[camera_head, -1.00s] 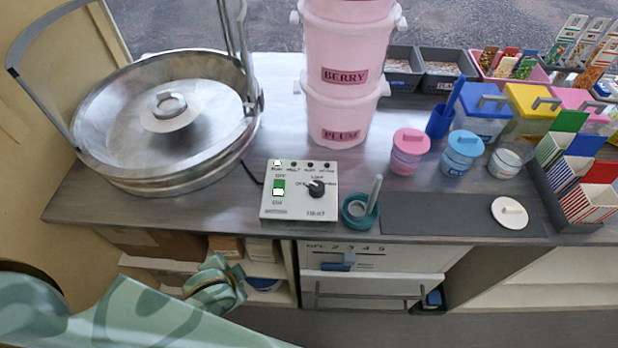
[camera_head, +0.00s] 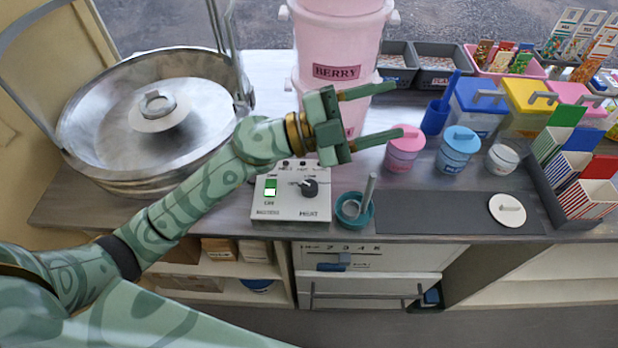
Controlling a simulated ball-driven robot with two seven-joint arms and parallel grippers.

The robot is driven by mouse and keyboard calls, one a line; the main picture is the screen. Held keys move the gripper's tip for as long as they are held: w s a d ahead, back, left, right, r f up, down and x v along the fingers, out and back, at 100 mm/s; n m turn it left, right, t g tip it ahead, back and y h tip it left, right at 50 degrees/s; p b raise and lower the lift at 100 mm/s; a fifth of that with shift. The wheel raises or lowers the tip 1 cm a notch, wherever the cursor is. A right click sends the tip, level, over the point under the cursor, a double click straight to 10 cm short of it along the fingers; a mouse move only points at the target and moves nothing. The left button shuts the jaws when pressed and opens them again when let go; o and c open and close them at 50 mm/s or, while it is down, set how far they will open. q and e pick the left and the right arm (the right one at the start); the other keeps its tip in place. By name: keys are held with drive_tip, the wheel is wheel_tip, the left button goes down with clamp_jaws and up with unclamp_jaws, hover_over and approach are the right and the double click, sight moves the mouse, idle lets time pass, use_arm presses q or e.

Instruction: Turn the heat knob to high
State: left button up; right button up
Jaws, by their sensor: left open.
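The heat knob (camera_head: 310,187) is a black dial with a pale pointer on the right part of a white control box (camera_head: 290,208). The pointer is aimed to the upper left; the scale lettering is too small to read. A green switch (camera_head: 270,187) sits at the box's left. My left gripper (camera_head: 385,113) is open and empty, above and behind the box and to the right of the knob, its fingers pointing right. Its wrist and forearm hide the box's upper edge and some indicator lights. My right gripper is not in view.
A large steel pan (camera_head: 95,150) with a lid stands left of the box. Stacked pink buckets (camera_head: 335,40) stand behind my gripper. A teal cup (camera_head: 353,210) with a tool is right of the box. Lidded jars (camera_head: 404,150) and a dark mat (camera_head: 430,213) lie further right.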

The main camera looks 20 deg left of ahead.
use_arm(q)
wheel_tip(320, 180, down, 2)
drive_tip(key=d+f+m+g+y, duration=0.1)
drive_tip(key=m+g+y, duration=0.15)
drive_tip(key=g, duration=0.35)
drive_tip(key=n+g+y, duration=0.4)
drive_tip(key=n+y, duration=0.3)
drive_tip(key=y, duration=0.6)
approach(310, 184)
drive_tip(key=shift+m+h, duration=0.25)
drive_tip(key=b+x, duration=0.3)
drive_tip(key=x, duration=0.6)
drive_tip(key=shift+a, duration=0.2)
drive_tip(key=shift+g, duration=0.3)
drive_tip(key=c, duration=1)
